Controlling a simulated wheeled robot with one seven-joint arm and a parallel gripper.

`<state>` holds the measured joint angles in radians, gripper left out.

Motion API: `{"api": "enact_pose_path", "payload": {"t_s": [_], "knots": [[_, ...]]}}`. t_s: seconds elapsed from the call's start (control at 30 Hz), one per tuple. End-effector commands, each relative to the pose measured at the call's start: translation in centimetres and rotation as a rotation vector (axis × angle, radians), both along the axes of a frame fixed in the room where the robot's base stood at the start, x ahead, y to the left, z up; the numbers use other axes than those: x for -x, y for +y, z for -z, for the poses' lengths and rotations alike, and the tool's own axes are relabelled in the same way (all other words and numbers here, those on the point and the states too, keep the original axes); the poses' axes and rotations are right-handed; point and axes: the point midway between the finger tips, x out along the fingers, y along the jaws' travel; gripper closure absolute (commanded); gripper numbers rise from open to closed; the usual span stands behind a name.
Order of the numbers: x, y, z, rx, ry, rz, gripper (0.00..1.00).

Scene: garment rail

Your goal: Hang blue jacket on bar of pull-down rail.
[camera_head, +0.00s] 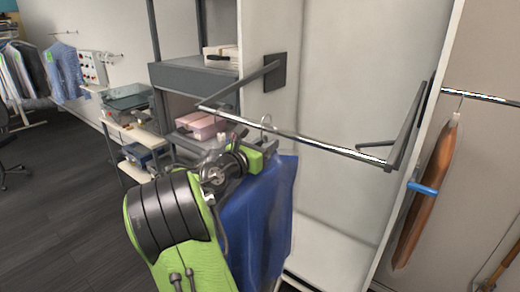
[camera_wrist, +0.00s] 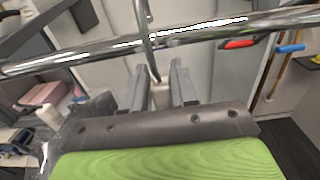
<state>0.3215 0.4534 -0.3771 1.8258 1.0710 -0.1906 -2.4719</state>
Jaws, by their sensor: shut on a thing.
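The blue jacket (camera_head: 262,215) hangs upright below my gripper (camera_head: 266,146) in the head view. My gripper is shut on the neck of its hanger; the pale neck (camera_wrist: 160,95) shows between the fingers (camera_wrist: 158,88) in the wrist view. The hanger's metal hook (camera_wrist: 148,45) rises from the fingers and crosses the bar (camera_wrist: 215,32) of the pull-down rail. The hook's top is cut off in the wrist view. In the head view the hook (camera_head: 264,121) is at the bar (camera_head: 335,148), toward its left part; I cannot tell whether it is around the bar or beside it.
The rail's side arms (camera_head: 238,86) (camera_head: 408,128) hold the bar out in front of the white wardrobe (camera_head: 345,60). Left of it stands a grey shelf unit (camera_head: 190,76) with pink boxes (camera_head: 200,124). A brown garment (camera_head: 428,195) hangs at the right. The bar's middle and right are empty.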

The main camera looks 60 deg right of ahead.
Motion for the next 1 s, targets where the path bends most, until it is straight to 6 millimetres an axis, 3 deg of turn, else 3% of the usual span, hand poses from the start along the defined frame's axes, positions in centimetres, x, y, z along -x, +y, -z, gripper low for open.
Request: {"api": "enact_pose_path", "payload": {"t_s": [0.37,0.7,1.0], "knots": [[0.5,-2.8,0.0,0.004,0.0,0.002,1.0],[0.4,-2.7,2.5,0.004,0.001,0.0,1.0],[0.5,-2.7,2.9,0.004,-0.001,0.001,1.0]]}}
